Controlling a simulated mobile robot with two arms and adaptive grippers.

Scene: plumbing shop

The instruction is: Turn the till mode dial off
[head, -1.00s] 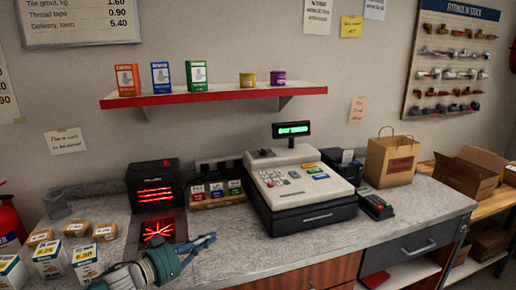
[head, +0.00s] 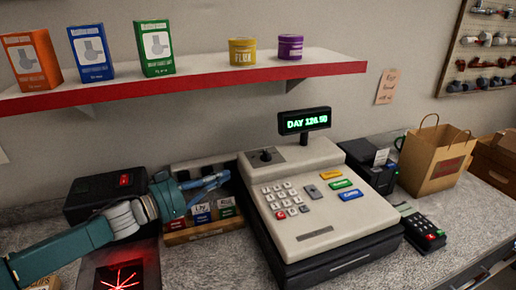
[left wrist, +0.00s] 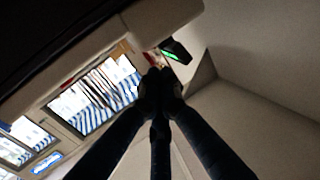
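The till (head: 320,205) is a cream cash register on the counter. Its mode dial (head: 266,156) is a small dark knob on a grey plate at the till's back left corner. The green customer display (head: 304,121) reads "DAY" with a figure; it also shows small in the left wrist view (left wrist: 175,51). My left gripper (head: 226,178) reaches in from the left, its tips just left of the till and apart from the dial. In the left wrist view its dark fingers (left wrist: 160,86) come together, with nothing seen between them. The dial cannot be made out there. My right gripper is out of view.
A red shelf (head: 210,83) with boxes and tins runs above the counter. A rack of small packets (head: 203,232) stands under my left gripper, beside a black scanner (head: 95,195). A card terminal (head: 423,228) and paper bag (head: 437,160) stand right of the till.

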